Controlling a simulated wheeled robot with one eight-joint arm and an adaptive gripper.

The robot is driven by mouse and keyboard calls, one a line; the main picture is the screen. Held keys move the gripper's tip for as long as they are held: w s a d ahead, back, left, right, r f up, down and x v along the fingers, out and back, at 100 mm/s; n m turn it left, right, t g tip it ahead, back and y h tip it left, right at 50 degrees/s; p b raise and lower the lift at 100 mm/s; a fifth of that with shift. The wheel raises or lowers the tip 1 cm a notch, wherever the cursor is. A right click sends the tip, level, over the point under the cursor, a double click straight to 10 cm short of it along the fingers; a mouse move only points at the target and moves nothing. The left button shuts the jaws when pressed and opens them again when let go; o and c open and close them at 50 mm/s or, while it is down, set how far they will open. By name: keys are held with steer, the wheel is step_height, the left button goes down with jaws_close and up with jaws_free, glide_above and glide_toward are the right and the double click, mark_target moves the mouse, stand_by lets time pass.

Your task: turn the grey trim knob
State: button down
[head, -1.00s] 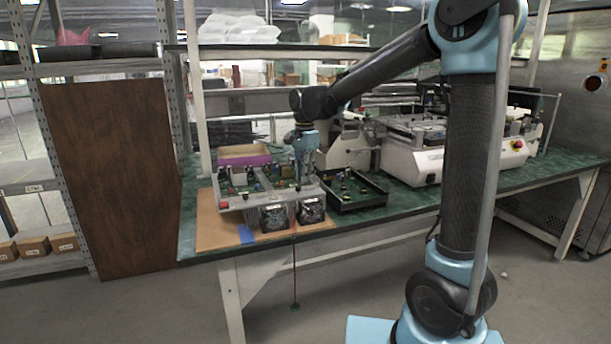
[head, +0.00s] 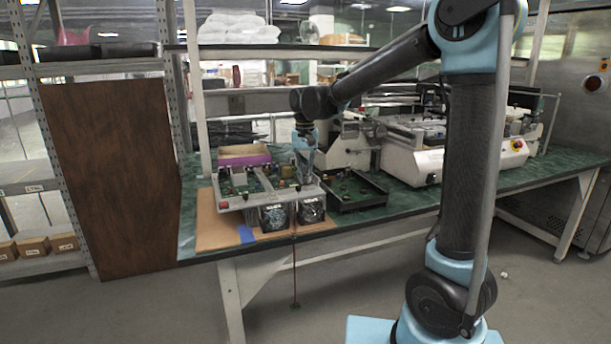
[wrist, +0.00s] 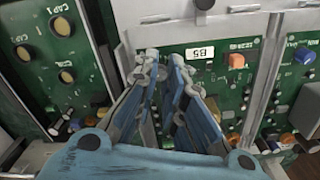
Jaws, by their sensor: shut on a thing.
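In the head view my gripper (head: 306,172) points down onto the right part of the grey-framed circuit-board panel (head: 228,205) on the workbench. The wrist view shows both blue-grey fingers closed in at their tips (wrist: 165,62), over the green board (wrist: 212,62) near a label reading B5. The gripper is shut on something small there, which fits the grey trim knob. The knob itself is hidden by the fingertips, so its angle cannot be told.
A black tray (head: 360,203) with a board stands right of the panel. A purple-edged box (head: 246,161) is behind. Two fans (head: 274,217) are at the panel's front.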

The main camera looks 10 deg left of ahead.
steer(key=n, duration=0.7)
stand_by(0.6)
steer(key=c, duration=1.6)
jaws_free()
steer(key=shift+w+r, duration=0.1)
steer(key=shift+r, duration=3.9)
